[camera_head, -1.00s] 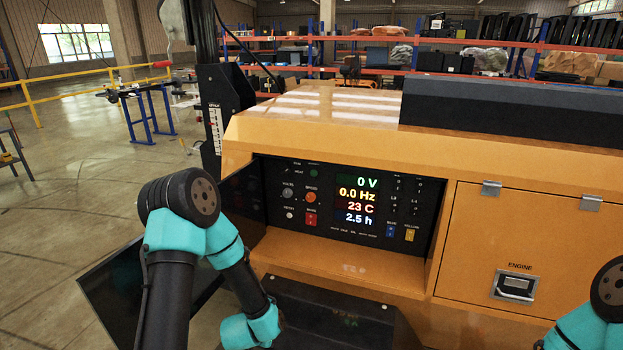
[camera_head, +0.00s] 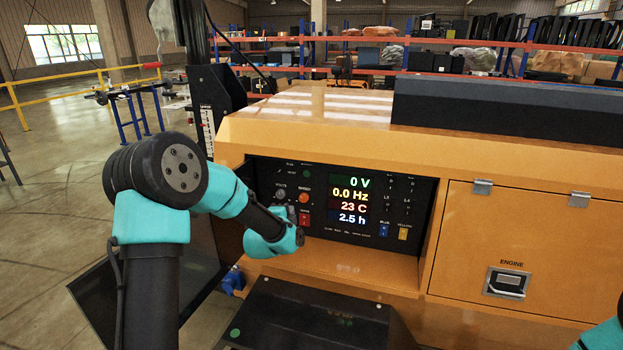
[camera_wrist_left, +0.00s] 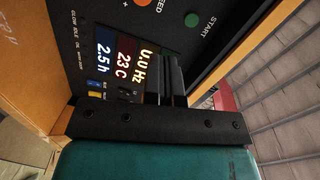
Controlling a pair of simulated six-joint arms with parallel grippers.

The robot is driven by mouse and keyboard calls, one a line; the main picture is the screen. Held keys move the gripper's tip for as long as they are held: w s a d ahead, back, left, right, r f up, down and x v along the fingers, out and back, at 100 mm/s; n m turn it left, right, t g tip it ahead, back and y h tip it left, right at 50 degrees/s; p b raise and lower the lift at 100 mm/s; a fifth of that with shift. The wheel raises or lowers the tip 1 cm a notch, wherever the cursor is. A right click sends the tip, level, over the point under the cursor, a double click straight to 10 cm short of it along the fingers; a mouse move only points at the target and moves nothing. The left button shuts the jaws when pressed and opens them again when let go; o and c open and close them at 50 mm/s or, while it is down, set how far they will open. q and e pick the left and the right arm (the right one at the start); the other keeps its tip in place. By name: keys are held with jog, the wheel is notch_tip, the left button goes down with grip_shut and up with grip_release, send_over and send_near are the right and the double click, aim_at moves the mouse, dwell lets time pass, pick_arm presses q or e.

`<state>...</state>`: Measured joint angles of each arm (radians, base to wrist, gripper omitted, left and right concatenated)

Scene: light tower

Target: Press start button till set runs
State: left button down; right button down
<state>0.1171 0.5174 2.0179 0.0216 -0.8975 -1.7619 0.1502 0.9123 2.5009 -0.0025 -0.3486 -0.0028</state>
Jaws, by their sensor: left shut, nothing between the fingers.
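The orange generator set's black control panel (camera_head: 400,215) has a lit display (camera_head: 348,200) reading 0 V, 0.0 Hz, 23 C and 2.5 h. The green start button (camera_head: 306,174) is near the panel's top left. In the left wrist view the green button (camera_wrist_left: 191,20), labelled START, lies beyond the fingertips, apart from them and a little to the right. My left gripper (camera_wrist_left: 172,60) is shut and empty, pointing at the panel. In the head view the left gripper (camera_head: 292,213) is small and partly hidden by its wrist, in front of the panel's lower left.
An orange speed knob (camera_head: 304,198) and a red switch (camera_head: 304,217) sit below the start button. An orange ledge (camera_head: 330,265) juts out under the panel. The open dark panel door (camera_head: 95,300) is at left. My right arm shows only at the lower right edge.

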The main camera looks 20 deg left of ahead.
aim_at(305, 173)
pick_arm(q)
jog(key=r, duration=0.1)
jog(key=w+r+m, duration=0.1)
jog(key=r, duration=0.1)
jog(key=r+m+t, duration=0.1)
jog(key=shift+w+r, duration=0.3)
jog(key=shift+r, duration=0.1)
jog(key=w, duration=0.4)
jog(key=w+a, duration=0.1)
jog(key=w, duration=0.9)
jog(key=shift+a, duration=0.15)
jog(key=shift+w, duration=0.3)
jog(key=shift+w+a+r, duration=0.15)
jog(key=shift+w+a, duration=0.1)
